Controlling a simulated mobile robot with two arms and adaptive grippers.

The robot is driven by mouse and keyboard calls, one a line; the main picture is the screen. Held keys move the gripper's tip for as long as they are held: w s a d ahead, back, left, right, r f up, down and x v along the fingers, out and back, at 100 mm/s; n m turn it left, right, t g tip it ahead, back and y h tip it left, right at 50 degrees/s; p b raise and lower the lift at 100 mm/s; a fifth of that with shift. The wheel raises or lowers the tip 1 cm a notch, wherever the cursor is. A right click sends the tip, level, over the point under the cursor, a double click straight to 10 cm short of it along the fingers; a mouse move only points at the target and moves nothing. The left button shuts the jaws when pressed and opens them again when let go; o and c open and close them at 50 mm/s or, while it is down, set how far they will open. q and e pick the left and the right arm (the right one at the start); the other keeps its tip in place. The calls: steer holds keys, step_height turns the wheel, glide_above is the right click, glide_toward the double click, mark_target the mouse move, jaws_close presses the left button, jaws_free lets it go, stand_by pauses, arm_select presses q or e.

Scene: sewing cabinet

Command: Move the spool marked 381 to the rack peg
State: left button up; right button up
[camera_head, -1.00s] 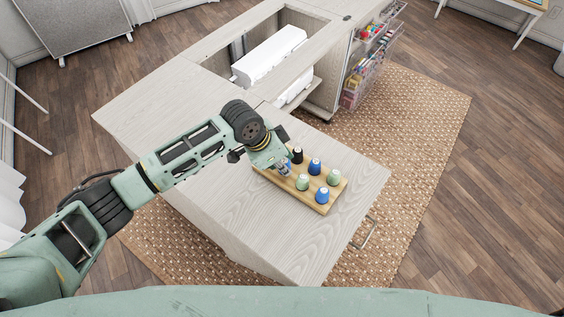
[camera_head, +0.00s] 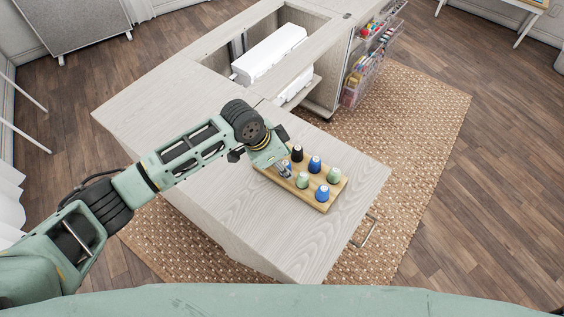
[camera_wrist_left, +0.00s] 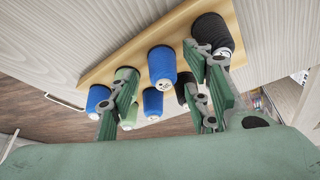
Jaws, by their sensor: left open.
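Several spools stand on a wooden peg board on the cabinet top. In the head view I see a black spool (camera_head: 297,154), a blue spool (camera_head: 315,163), a green spool (camera_head: 334,176), a nearer green spool (camera_head: 303,180) and a nearer blue spool (camera_head: 322,195). My left gripper (camera_head: 285,171) is at the board's left end, partly hiding it. In the left wrist view my open gripper (camera_wrist_left: 165,88) has its fingers spread, with a blue spool (camera_wrist_left: 162,65) showing between them and a black spool (camera_wrist_left: 212,31) beyond the right fingers. I cannot read 381 on any spool.
The wooden board (camera_head: 325,206) lies near the right end of the pale cabinet top (camera_head: 215,195). A white machine (camera_head: 268,55) sits in the cabinet's opening behind. Clear bins (camera_head: 368,72) hang at the far side. The cabinet top left of the board is bare.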

arm_select(q)
steer(key=shift+r, duration=0.1)
steer(key=v, duration=1.1)
steer(key=shift+a+r, duration=0.2)
steer(key=shift+r, duration=0.15)
steer(key=shift+s, duration=0.1)
